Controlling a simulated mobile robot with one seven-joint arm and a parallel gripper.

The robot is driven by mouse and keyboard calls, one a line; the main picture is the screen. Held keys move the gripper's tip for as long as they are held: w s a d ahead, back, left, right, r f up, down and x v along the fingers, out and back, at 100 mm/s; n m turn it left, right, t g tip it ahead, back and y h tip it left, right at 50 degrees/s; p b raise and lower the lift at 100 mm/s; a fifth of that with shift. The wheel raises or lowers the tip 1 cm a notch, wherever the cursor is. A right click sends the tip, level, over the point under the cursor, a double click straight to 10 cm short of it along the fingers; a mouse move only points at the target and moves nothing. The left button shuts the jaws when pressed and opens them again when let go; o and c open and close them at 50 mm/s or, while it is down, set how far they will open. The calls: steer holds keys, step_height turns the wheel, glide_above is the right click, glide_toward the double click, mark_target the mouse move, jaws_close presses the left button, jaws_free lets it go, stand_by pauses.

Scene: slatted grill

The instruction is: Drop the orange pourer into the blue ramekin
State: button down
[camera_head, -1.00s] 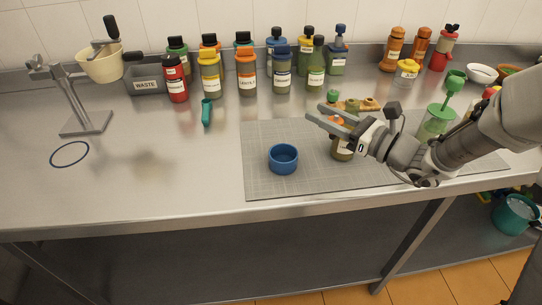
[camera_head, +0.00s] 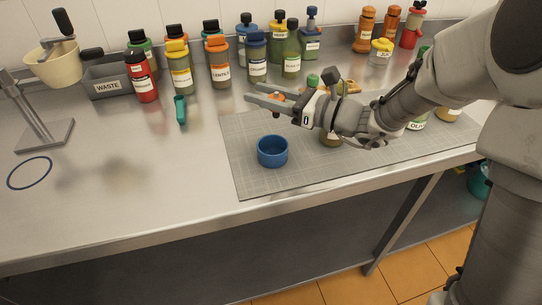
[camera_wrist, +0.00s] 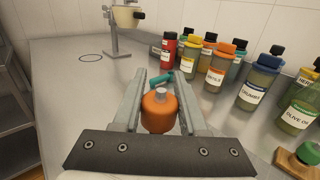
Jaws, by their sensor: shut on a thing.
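The orange pourer (camera_wrist: 158,112) is between the two fingers of my gripper (camera_wrist: 161,85), with its small grey tip showing in the wrist view. My gripper is shut on it. In the head view my gripper (camera_head: 256,96) is above the grey mat, and the pourer there is mostly hidden by the fingers. The blue ramekin (camera_head: 272,158) stands upright on the mat, nearer the counter's front edge than the gripper appears. Its inside looks empty. The ramekin does not show in the wrist view.
The grey mat (camera_head: 245,183) has free room around the ramekin. A stand (camera_head: 45,133) and blue ring (camera_head: 30,172) are at left.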

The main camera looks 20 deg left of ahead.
step_height(320, 180, down, 4)
steer(key=shift+r+b, duration=0.1)
steer(key=shift+b, duration=1.05)
steer(key=shift+c, duration=1.8)
jaws_free()
steer(key=p+v, duration=0.2)
steer(key=v, duration=1.5)
steer(key=shift+d, duration=0.25)
